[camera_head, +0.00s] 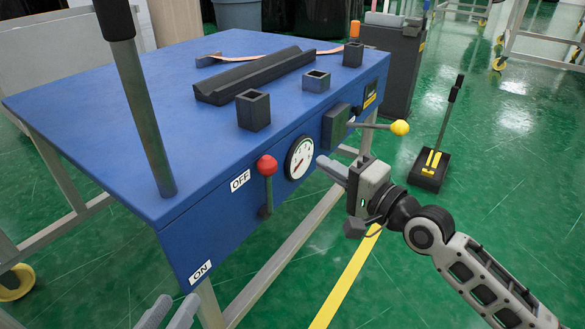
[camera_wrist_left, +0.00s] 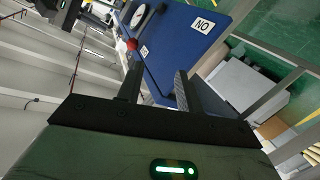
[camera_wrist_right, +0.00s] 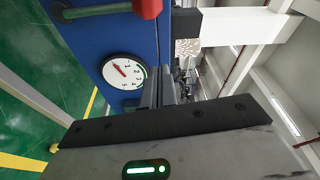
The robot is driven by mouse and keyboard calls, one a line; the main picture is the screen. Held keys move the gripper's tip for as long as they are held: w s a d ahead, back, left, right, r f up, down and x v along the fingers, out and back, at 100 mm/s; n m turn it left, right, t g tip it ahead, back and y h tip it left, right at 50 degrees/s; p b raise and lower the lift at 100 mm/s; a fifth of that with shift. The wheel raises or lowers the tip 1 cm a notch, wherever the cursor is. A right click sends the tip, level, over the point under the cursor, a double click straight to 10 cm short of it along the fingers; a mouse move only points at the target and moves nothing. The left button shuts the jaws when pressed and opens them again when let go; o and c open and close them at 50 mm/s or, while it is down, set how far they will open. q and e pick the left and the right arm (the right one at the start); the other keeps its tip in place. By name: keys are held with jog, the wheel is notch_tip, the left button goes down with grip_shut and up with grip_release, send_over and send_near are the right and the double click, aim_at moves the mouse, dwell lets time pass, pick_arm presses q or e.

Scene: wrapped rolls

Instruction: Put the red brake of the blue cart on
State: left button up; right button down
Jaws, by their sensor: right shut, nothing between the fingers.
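The blue cart (camera_head: 215,215) fills the left and middle of the head view. Its red brake knob (camera_head: 267,166) tops a short grey lever on the front panel, beside the OFF label (camera_head: 240,180); the ON label (camera_head: 200,272) is lower left. The knob also shows in the left wrist view (camera_wrist_left: 131,44) and at the top of the right wrist view (camera_wrist_right: 147,8). My right gripper (camera_head: 328,168) is shut and empty, right of the knob near the gauge, apart from the knob. My left gripper (camera_head: 168,314) is open and empty below the ON label, at the bottom edge.
A gauge (camera_head: 299,158) and a yellow-knobbed lever (camera_head: 399,128) are on the same cart side. A grey upright post (camera_head: 150,120) stands at the cart's near corner. A black floor pedal with a handle (camera_head: 430,168) stands at right. Green floor there is mostly clear.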

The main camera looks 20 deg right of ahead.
aim_at(269, 188)
pick_arm(q)
jog(key=shift+d+r+n+h+b, duration=0.2)
jog(key=shift+r+n+h+b, duration=0.1)
jog(key=shift+b, duration=0.45)
pick_arm(e)
jog(key=w+a, duration=0.3)
jog(key=a, duration=0.3)
jog(key=shift+w+f, duration=0.25)
pick_arm(q)
jog(key=shift+r, duration=0.1)
